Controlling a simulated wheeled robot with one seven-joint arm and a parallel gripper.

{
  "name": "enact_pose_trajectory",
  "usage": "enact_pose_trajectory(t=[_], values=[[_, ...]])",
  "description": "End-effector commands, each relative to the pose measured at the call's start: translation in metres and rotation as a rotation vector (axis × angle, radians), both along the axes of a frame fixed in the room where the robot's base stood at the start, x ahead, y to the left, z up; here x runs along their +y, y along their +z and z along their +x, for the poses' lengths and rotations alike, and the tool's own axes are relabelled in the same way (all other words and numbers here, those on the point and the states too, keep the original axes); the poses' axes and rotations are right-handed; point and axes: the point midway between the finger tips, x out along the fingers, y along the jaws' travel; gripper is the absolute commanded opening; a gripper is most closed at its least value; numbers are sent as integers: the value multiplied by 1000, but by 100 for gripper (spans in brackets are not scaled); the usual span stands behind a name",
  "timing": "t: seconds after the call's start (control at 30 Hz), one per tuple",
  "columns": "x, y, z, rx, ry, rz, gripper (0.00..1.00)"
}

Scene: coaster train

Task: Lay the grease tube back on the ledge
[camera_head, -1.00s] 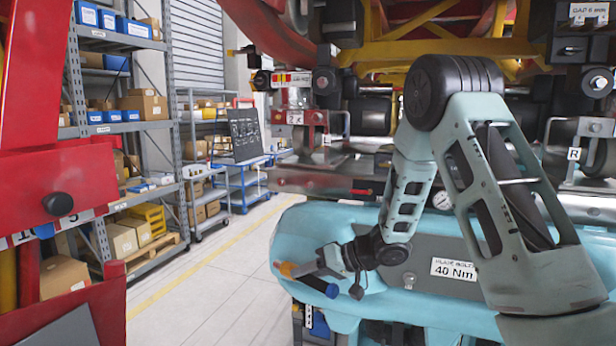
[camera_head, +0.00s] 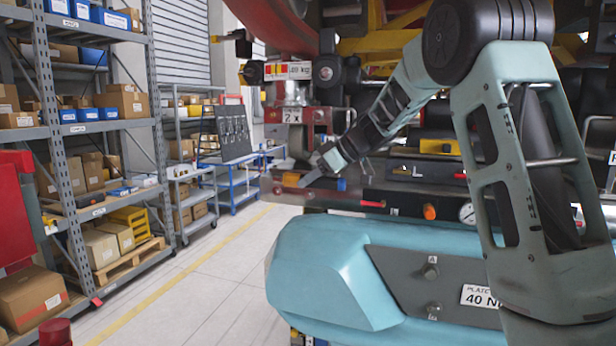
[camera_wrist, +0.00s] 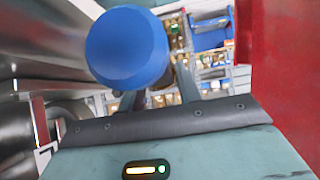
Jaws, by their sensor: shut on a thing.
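My gripper (camera_head: 318,174) is raised beside the coaster train's undercarriage, near the left end of a dark red-edged ledge (camera_head: 330,197). It is shut on the grease tube. The tube's blue end (camera_head: 341,184) shows just below my gripper in the head view. In the wrist view, the round blue end (camera_wrist: 128,47) fills the upper middle, close to the camera, and hides most of the jaws and the rest of the tube. I cannot tell whether the tube touches the ledge.
An orange knob-like part (camera_head: 429,211) and a gauge (camera_head: 467,213) sit to the right. Shelving with boxes (camera_head: 100,110) and a blue cart (camera_head: 240,180) stand left. Floor between is clear.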

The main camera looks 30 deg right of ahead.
Motion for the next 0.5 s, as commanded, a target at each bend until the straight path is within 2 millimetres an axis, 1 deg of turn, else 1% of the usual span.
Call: enact_pose_trajectory(t=[0.4,0.43,0.5], values=[[0,6,0,-4,-4,3,0],[-1,5,-1,-4,-4,4,0],[-1,-8,-1,-4,-4,3,0]])
